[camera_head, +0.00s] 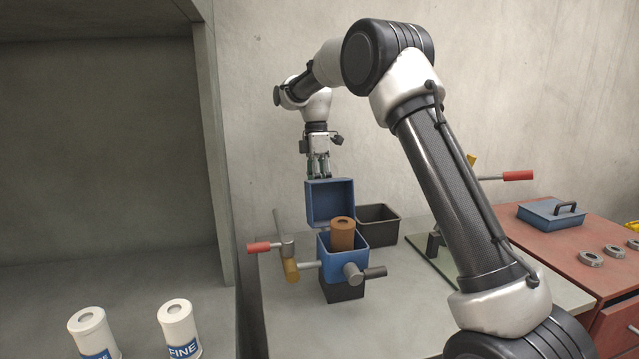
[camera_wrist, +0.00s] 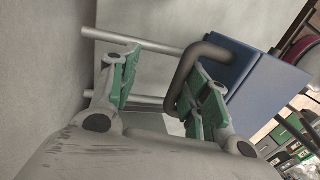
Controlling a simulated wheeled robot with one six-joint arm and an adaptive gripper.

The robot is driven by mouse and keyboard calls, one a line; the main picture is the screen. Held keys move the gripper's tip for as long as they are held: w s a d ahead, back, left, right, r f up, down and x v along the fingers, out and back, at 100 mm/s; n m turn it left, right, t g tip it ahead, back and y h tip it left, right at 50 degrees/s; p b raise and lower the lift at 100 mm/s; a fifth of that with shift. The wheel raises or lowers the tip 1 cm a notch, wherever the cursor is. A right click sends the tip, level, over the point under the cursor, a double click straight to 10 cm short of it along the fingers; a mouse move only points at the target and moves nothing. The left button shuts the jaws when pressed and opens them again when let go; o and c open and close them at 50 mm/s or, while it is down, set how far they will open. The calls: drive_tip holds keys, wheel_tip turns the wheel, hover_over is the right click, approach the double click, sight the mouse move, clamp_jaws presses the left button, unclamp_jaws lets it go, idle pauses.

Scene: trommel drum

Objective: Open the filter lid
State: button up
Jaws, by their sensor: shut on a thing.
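The blue filter box (camera_head: 343,262) stands on a dark base, with a brown cylindrical filter (camera_head: 342,236) in its open top. Its blue lid (camera_head: 330,203) is swung up and stands roughly upright at the back of the box. My gripper (camera_head: 319,174) is just above the lid's upper edge.
A red-handled lever (camera_head: 259,247) and a grey pipe end (camera_head: 374,272) flank the box. An open dark bin (camera_head: 377,222) is behind it. White canisters (camera_head: 180,330) stand at front left beyond a partition. A red cabinet (camera_head: 545,245) bears another blue lid (camera_head: 548,214).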

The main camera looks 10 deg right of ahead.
drive_tip(key=shift+w+r, duration=0.15)
drive_tip(key=v, duration=1.1)
drive_tip(key=shift+r, duration=0.3)
drive_tip(key=s+d+r+m+t, duration=0.1)
drive_tip(key=s+d+r+m, duration=0.15)
drive_tip(key=s, duration=0.45)
drive_tip(key=s+d+r+m+t, duration=0.1)
drive_tip(key=s+d+r+m, duration=0.1)
drive_tip(key=s+d+m, duration=0.3)
drive_tip(key=s+d+r+m+t, duration=0.1)
drive_tip(key=s+d+r+m, duration=0.1)
drive_tip(key=s, duration=0.6)
drive_tip(key=s+d+f+m+t, duration=0.2)
drive_tip(key=s+f+m, duration=0.2)
drive_tip(key=s, duration=0.7)
drive_tip(key=s+d+f+m+t, duration=0.1)
drive_tip(key=s+d+f+m, duration=0.2)
drive_tip(key=s+f, duration=0.5)
drive_tip(key=s+m, duration=0.1)
drive_tip(key=s, duration=0.2)
drive_tip(key=shift+d+f+t, duration=0.2)
drive_tip(key=shift+f+t, duration=0.15)
drive_tip(key=shift+t, duration=0.05)
